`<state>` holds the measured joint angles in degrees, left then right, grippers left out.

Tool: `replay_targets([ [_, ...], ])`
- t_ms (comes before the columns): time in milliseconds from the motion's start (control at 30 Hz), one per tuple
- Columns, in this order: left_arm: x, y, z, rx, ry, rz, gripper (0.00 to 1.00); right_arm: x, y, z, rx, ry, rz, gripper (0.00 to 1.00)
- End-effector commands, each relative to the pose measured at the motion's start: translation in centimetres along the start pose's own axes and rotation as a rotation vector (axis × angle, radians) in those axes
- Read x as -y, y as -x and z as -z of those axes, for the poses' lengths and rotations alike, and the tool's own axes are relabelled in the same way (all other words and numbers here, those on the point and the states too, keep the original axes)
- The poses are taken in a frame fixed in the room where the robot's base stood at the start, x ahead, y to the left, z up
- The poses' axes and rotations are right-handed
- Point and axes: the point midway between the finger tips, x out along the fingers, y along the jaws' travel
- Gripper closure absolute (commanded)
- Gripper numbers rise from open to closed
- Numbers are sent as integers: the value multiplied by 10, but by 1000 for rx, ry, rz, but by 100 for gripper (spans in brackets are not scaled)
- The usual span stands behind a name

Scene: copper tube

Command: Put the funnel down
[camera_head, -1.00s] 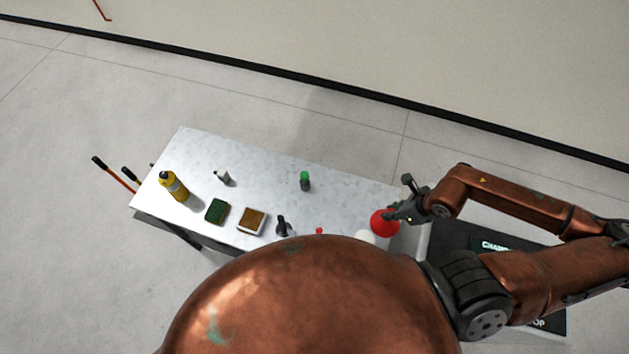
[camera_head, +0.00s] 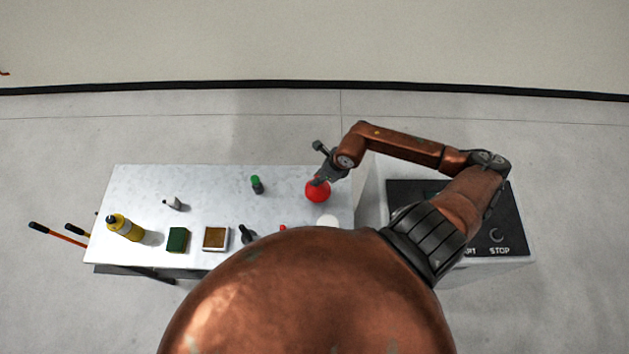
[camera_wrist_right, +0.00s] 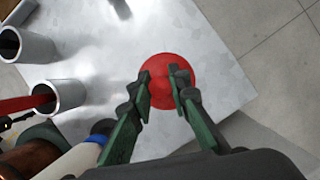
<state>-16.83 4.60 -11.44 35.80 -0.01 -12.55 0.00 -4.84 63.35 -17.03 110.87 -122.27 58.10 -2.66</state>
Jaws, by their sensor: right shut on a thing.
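The red funnel (camera_head: 317,192) is at the right end of the metal table (camera_head: 215,190) in the head view. My right gripper (camera_head: 322,180) is at the funnel and shut on it. In the right wrist view the funnel (camera_wrist_right: 160,80) shows as a red disc between the two green-grey fingers of the right gripper (camera_wrist_right: 160,85). I cannot tell whether the funnel touches the tabletop. My left gripper is not in view.
A white round thing (camera_head: 328,221) is close in front of the funnel. A green-capped bottle (camera_head: 257,185), yellow bottle (camera_head: 126,229), green block (camera_head: 178,239) and brown-topped tray (camera_head: 215,248) stand further left. A machine with a STOP panel (camera_head: 513,235) is right of the table.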

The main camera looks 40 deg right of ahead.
Motion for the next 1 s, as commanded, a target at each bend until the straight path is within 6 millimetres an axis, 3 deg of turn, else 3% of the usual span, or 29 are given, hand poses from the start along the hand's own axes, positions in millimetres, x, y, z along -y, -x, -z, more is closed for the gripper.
replay_targets([
  [200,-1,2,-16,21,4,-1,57,4,-18,-6,2,-1,-1,100],
  [500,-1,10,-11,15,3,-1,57,5,-50,4,1,-1,-1,100],
  [867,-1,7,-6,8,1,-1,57,6,-55,7,0,0,0,100],
  [900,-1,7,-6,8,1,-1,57,6,-55,7,0,0,0,81],
  [1000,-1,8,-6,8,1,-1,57,6,-54,6,0,0,0,74],
])
